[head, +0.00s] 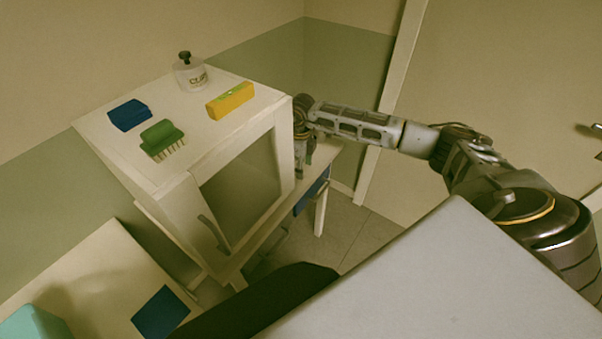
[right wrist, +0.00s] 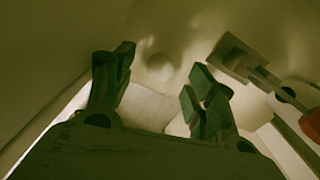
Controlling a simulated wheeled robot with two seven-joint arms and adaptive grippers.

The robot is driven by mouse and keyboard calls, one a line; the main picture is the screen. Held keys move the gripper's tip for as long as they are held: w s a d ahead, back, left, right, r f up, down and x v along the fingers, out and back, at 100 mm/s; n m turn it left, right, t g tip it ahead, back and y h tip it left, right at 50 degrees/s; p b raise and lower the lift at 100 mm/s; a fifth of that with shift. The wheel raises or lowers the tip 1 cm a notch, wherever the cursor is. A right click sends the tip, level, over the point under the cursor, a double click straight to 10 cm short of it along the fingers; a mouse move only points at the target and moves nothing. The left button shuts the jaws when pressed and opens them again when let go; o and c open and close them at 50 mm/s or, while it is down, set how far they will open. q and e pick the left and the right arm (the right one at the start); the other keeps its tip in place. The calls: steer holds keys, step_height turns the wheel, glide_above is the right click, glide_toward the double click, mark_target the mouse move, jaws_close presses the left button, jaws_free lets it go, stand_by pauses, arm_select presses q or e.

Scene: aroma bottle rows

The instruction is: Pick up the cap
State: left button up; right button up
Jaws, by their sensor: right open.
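A clear bottle (head: 190,76) stands on top of the white cabinet (head: 215,145). A dark cap-like stopper (head: 184,57) sits on it; no loose cap can be made out. My right arm reaches in from the right, and its gripper (head: 304,165) is beside the cabinet's right side, low and partly hidden, away from the bottle. In the right wrist view the two dark fingers of this gripper (right wrist: 160,64) are apart with nothing held between them. A pale rounded shape lies beyond them, too dim to name. My left gripper is out of view.
On the cabinet top lie a blue block (head: 130,115), a green brush (head: 161,138) and a yellow sponge (head: 231,100). The right wrist view shows a grey square piece (right wrist: 233,58) and a red-orange thing (right wrist: 311,123) at right. Floor (head: 345,232) shows right of the cabinet.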

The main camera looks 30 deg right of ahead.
steer(key=shift+f, duration=1.25)
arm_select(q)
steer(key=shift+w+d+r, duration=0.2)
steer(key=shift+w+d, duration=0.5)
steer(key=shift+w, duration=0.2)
arm_select(e)
steer(key=shift+f, duration=0.1)
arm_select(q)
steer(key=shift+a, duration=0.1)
arm_select(e)
steer(key=c, duration=0.7)
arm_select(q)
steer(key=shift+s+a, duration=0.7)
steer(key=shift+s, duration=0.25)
arm_select(e)
steer(key=shift+c, duration=0.3)
